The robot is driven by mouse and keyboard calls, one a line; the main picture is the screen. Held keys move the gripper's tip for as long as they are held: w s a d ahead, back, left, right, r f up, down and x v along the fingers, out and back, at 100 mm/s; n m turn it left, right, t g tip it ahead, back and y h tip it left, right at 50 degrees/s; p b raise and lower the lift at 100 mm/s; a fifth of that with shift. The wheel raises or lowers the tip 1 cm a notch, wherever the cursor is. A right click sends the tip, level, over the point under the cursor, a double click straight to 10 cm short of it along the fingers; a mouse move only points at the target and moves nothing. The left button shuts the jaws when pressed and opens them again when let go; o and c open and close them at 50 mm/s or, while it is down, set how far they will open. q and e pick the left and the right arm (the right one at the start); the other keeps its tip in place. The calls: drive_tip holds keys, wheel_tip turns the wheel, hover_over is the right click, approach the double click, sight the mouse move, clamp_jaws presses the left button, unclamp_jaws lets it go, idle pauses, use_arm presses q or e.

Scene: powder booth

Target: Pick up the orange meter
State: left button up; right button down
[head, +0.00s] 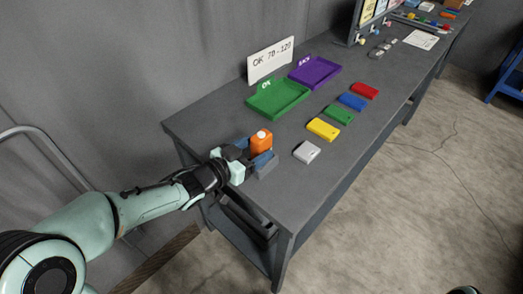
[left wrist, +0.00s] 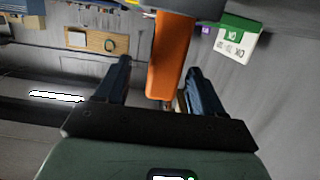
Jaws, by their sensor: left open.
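The orange meter (head: 261,142) stands upright at the near left end of the grey bench, with a pale round spot on its top. A small grey block or holder (head: 267,170) is beside and below it; their contact is hidden by my gripper. My left gripper (head: 252,153) is at the meter, its two blue fingers apart, one on either side of it. In the left wrist view the meter (left wrist: 171,55) lies between the open fingers (left wrist: 160,75), with visible gaps on both sides.
On the bench (head: 215,118) are a white block (head: 307,152), yellow (head: 323,129), green (head: 339,114), blue (head: 352,102) and red (head: 365,91) blocks. Green (head: 262,108) and purple (head: 318,76) trays stand behind, by a white sign (head: 270,60).

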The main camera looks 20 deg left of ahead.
sight(266, 140)
use_arm(q)
drive_tip(key=x, duration=0.5)
drive_tip(key=shift+w+a+r, duration=0.15)
drive_tip(key=shift+w+r, duration=0.15)
drive_tip(key=c, duration=1.1)
